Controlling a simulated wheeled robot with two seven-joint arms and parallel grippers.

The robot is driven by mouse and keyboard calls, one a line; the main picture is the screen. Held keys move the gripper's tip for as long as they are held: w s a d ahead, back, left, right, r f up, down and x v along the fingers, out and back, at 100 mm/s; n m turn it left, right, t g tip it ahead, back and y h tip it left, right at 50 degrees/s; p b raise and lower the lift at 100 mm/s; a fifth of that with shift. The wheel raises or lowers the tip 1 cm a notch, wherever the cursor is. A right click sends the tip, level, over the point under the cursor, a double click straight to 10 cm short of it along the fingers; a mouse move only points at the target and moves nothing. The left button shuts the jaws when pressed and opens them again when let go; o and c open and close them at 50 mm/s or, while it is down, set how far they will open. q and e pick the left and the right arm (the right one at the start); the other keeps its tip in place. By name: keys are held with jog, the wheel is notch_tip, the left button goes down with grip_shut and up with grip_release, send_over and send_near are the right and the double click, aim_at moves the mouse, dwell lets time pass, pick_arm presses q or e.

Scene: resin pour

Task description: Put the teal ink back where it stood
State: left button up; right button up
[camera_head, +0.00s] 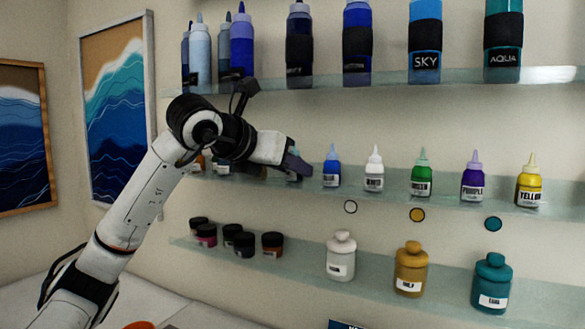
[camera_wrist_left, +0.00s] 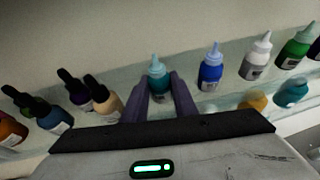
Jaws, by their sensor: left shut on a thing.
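The teal ink is a small bottle with a teal pointed cap. In the left wrist view the teal ink (camera_wrist_left: 158,77) is between the two fingers of my left gripper (camera_wrist_left: 166,98), which is shut on it. In the head view the teal ink (camera_head: 293,176) is mostly hidden behind my left gripper (camera_head: 296,166), at the middle glass shelf (camera_head: 400,195), left of the blue ink (camera_head: 332,168). I cannot tell whether its base touches the shelf. My right gripper is not in view.
On the middle shelf stand white (camera_head: 374,172), green (camera_head: 421,176), purple (camera_head: 473,180) and yellow (camera_head: 529,183) inks to the right. Dropper bottles (camera_wrist_left: 103,98) stand close on the left. The upper shelf (camera_head: 400,77) holds large bottles; the lower shelf (camera_head: 375,266) holds jars.

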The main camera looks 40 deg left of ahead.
pick_arm(q)
jog(key=shift+f, duration=0.2)
jog(key=o, duration=1)
jog(key=shift+r, duration=0.1)
jog(key=shift+r, duration=0.25)
jog(key=shift+s, duration=0.35)
jog(key=v, duration=1.1)
jog(key=shift+s+d, duration=0.1)
